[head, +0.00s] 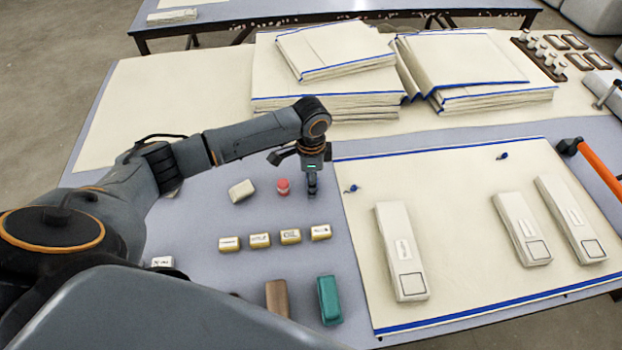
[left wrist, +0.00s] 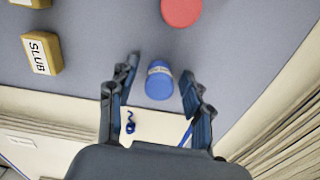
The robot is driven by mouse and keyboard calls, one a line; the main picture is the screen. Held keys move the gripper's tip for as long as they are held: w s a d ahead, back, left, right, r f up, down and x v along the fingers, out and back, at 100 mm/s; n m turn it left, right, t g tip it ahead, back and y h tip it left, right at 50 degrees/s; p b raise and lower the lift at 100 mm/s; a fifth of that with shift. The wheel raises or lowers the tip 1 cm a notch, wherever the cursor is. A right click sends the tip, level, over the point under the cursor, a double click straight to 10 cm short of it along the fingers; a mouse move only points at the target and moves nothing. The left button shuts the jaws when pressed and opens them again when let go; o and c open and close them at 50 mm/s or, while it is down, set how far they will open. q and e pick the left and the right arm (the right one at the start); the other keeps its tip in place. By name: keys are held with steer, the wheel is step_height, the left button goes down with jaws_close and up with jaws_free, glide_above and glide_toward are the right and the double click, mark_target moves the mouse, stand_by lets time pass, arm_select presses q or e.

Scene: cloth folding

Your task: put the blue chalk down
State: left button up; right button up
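The blue chalk (left wrist: 159,80) is a short blue cylinder with a pale label. In the left wrist view it stands on the grey tabletop between my left gripper's fingertips (left wrist: 158,78), with a gap on both sides. In the head view my left gripper (head: 311,190) points down at the table, just left of the cream cloth's edge, and the blue chalk cannot be made out there. The red chalk (head: 283,186) stands to the left of the gripper and also shows in the left wrist view (left wrist: 181,12). My right gripper is not in view.
A white block (head: 241,191) and a row of labelled blocks (head: 260,240) lie nearby. Long weights (head: 402,252) rest on the blue-edged cream cloth (head: 455,215). Folded cloth stacks (head: 330,85) stand behind. An orange bar (head: 600,167) is at the right.

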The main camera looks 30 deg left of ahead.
arm_select(q)
step_height(320, 180, up, 12)
steer(key=shift+r, duration=0.2)
stand_by(0.4)
stand_by(0.5)
